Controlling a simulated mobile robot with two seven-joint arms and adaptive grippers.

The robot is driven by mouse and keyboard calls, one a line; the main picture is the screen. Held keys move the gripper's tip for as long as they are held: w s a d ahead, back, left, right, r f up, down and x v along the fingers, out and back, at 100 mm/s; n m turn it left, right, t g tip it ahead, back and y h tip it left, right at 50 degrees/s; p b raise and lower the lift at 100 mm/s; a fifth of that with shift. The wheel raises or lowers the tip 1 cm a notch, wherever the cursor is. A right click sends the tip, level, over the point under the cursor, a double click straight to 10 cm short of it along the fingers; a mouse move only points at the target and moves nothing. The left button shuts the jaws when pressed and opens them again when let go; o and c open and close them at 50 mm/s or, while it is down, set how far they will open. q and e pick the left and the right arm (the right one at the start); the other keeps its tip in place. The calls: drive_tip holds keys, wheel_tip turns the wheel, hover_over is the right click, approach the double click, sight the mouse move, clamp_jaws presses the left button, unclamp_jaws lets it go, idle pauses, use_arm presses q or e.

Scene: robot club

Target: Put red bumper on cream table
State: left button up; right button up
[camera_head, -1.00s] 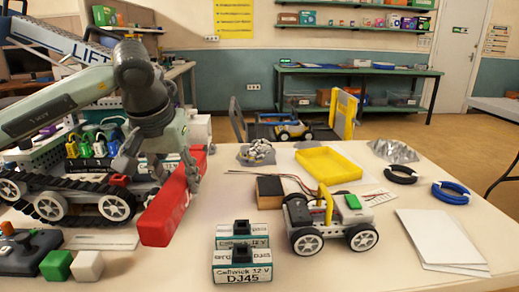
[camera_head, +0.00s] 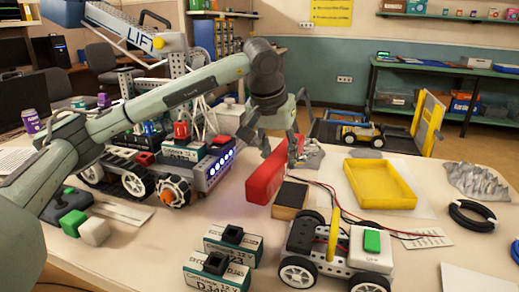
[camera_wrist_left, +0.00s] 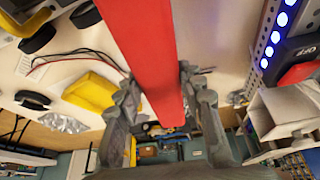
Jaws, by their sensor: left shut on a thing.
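The red bumper (camera_head: 265,176) is a long red bar at the middle of the cream table (camera_head: 150,254), beside a black-topped wooden block. My left gripper (camera_head: 290,150) is shut on the bumper from its far side. In the left wrist view the bumper (camera_wrist_left: 148,50) runs between the two grey fingers (camera_wrist_left: 165,105). I cannot tell whether its lower edge touches the table or hangs just above it. My right gripper is not in view.
The black-topped block (camera_head: 290,195), a small wheeled car (camera_head: 335,250) and two DJ45 battery boxes (camera_head: 232,243) are close by. A yellow tray (camera_head: 380,184) lies right. Bare table shows at front left.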

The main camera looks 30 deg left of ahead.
use_arm(q)
drive_tip(key=shift+n+y, duration=0.3)
drive_tip(key=shift+n, duration=0.3)
drive_tip(key=a+f+b, duration=0.1)
drive_tip(key=a+f, duration=0.1)
drive_tip(key=a, duration=0.1)
drive_tip(key=w+a+f+b, duration=0.1)
drive_tip(key=a+f, duration=0.1)
drive_tip(key=a, duration=0.1)
drive_tip(key=w+a+f+b, duration=0.1)
drive_tip(key=a+f+b, duration=0.1)
drive_tip(key=a+f, duration=0.1)
drive_tip(key=shift+w+a, duration=0.1)
wheel_tip(320, 180, down, 3)
drive_tip(key=b, duration=0.2)
drive_tip(key=shift+f+b, duration=0.2)
drive_tip(key=shift+b, duration=0.1)
drive_tip(key=shift+f, duration=0.25)
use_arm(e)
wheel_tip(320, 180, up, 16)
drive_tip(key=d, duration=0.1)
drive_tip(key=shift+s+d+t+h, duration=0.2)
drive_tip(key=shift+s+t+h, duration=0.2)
use_arm(q)
drive_tip(key=shift+f+b, duration=0.4)
drive_tip(key=shift+f, duration=0.1)
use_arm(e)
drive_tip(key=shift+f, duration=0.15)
use_arm(q)
drive_tip(key=o, duration=1.4)
